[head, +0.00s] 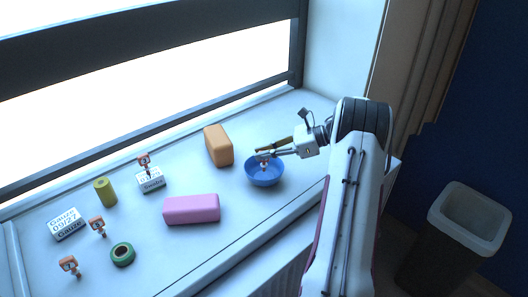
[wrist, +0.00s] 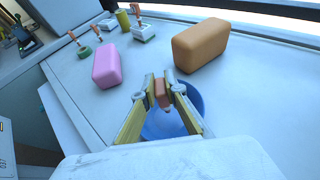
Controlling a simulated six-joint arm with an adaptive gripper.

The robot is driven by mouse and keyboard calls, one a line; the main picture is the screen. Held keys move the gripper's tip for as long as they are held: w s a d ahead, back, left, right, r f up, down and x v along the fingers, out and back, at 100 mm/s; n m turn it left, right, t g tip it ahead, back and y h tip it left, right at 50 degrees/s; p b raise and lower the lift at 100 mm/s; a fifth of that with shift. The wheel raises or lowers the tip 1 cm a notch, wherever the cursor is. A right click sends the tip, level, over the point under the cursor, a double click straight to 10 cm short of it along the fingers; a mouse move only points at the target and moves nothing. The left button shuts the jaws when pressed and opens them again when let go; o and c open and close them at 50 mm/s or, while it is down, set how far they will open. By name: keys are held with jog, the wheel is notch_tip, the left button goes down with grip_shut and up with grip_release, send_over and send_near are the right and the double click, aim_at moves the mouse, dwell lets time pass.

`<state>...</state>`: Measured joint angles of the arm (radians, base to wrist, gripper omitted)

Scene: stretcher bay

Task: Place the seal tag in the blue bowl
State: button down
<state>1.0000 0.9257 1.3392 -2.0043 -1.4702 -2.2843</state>
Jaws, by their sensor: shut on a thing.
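My gripper (head: 262,158) is shut on a small orange seal tag (wrist: 162,94), which also shows at the fingertips in the head view (head: 264,163). The gripper is over the blue bowl (head: 264,180), and the tag is above or just within its rim; I cannot tell which. In the wrist view the bowl (wrist: 193,101) lies below the fingers, partly hidden by them. Other orange tags with pale lower parts stand on the sill at the left (head: 68,265), near the green roll (head: 97,226), and on or against a gauze box (head: 144,160).
An orange block (head: 218,146) stands behind and left of the bowl. A pink block (head: 191,209), green tape roll (head: 122,254), olive cylinder (head: 105,192) and gauze boxes (head: 67,224) (head: 151,183) lie further left. A bin (head: 468,221) stands on the floor at right.

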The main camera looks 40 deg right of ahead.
jog(key=c, duration=2)
grip_release()
jog(key=shift+r, duration=3.5)
